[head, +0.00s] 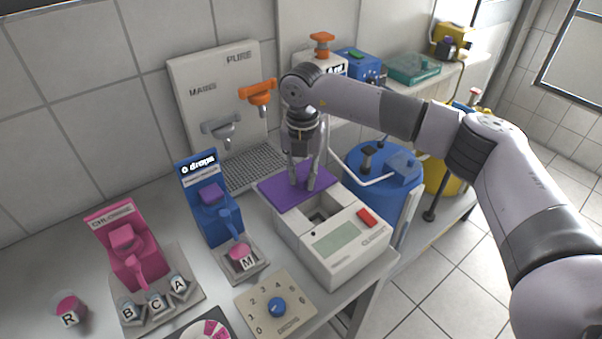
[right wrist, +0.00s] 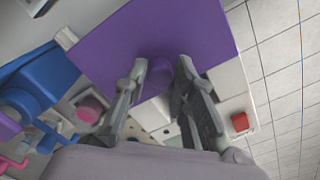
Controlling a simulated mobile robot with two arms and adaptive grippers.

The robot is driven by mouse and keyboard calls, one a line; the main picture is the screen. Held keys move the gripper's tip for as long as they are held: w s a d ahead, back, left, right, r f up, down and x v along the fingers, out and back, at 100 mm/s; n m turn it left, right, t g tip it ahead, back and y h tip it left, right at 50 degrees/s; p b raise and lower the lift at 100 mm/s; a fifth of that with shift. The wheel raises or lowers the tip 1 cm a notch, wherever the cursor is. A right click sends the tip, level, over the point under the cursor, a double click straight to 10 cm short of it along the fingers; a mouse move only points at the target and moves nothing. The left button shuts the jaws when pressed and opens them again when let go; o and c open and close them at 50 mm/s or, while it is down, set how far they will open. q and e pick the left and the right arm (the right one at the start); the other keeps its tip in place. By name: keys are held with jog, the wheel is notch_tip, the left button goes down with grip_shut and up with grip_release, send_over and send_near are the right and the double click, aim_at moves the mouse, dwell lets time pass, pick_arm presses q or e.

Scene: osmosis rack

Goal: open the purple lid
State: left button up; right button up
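The purple lid (head: 290,190) is a flat panel at the back of the top of a white box-shaped device (head: 334,262). A dark square well (head: 318,214) shows uncovered in front of it. In the right wrist view the lid (right wrist: 118,45) fills the upper middle, with a round purple knob (right wrist: 160,71) on it. My right gripper (head: 304,184) comes down on the lid from above. My left gripper is not in view.
A blue drops dispenser (head: 208,212) stands left of the device, with a pink chlorine dispenser (head: 130,255) farther left. A dial plate (head: 290,315) lies in front. Behind is a faucet panel (head: 190,85). A blue barrel (head: 390,200) stands at the right.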

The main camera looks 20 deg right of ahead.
aim_at(301, 177)
jog(key=shift+o, duration=0.8)
jog(key=shift+w+a, duration=0.1)
jog(key=shift+o, duration=0.6)
jog(key=shift+w+f, duration=0.1)
jog(key=shift+w, duration=0.05)
jog(key=shift+o, duration=0.3)
jog(key=shift+r, duration=0.25)
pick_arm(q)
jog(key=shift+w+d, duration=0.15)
pick_arm(e)
notch_tip(301, 177, up, 12)
jog(key=shift+f, duration=0.2)
jog(key=shift+f, duration=0.1)
